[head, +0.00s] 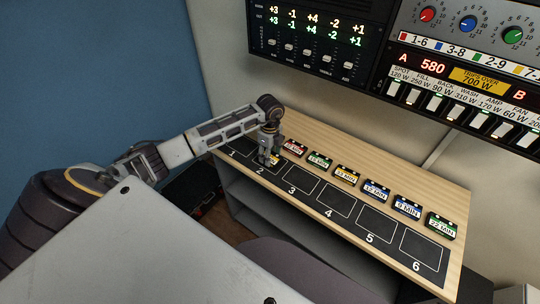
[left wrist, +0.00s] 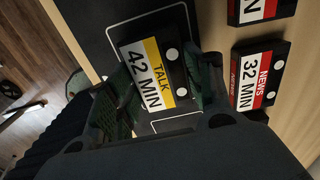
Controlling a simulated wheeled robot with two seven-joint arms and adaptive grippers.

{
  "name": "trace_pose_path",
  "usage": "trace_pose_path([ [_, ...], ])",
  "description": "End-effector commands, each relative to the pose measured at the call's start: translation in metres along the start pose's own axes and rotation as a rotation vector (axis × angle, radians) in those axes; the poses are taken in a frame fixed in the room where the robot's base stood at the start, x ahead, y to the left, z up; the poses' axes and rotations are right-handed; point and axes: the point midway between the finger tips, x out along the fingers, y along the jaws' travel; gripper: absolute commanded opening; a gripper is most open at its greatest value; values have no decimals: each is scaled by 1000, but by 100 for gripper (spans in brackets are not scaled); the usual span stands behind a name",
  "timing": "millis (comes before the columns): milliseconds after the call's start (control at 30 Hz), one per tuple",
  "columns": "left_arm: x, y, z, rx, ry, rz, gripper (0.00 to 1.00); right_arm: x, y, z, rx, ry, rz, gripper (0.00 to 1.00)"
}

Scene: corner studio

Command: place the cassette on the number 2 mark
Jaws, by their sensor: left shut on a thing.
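My left gripper (head: 268,157) is at the far-left part of the wooden shelf, over the black strip at the number 2 mark (head: 261,171). It is shut on a cassette with a yellow and white label (head: 275,159). In the left wrist view this cassette (left wrist: 151,75) reads "TALK 42 MIN" and sits between the two fingers, over the dark strip with its white outlines. The gripper hides most of the cassette and part of mark 2 in the head view. I cannot tell whether the cassette touches the strip. My right gripper is not in view.
A row of cassettes lies behind the strip; the nearest to the gripper is the red "NEWS 32 MIN" one (head: 294,148), also in the left wrist view (left wrist: 257,78). Marks 3 (head: 300,178) to 6 (head: 423,251) are empty. Control panels (head: 470,80) hang above the shelf.

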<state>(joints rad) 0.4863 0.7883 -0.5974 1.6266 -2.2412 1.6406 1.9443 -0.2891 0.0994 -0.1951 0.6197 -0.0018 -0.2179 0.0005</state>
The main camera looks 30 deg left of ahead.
Motion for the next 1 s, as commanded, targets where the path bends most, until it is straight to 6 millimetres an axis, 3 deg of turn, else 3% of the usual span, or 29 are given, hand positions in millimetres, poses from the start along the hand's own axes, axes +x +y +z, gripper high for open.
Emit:
trace_pose_path([
  [567,10,0,0,0,-1,-1,27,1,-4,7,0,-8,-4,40],
  [600,10,0,0,0,-1,-1,55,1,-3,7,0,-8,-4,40],
  [733,10,0,0,0,-1,-1,72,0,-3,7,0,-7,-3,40],
  [1000,10,0,0,0,-1,-1,73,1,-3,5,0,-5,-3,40],
])
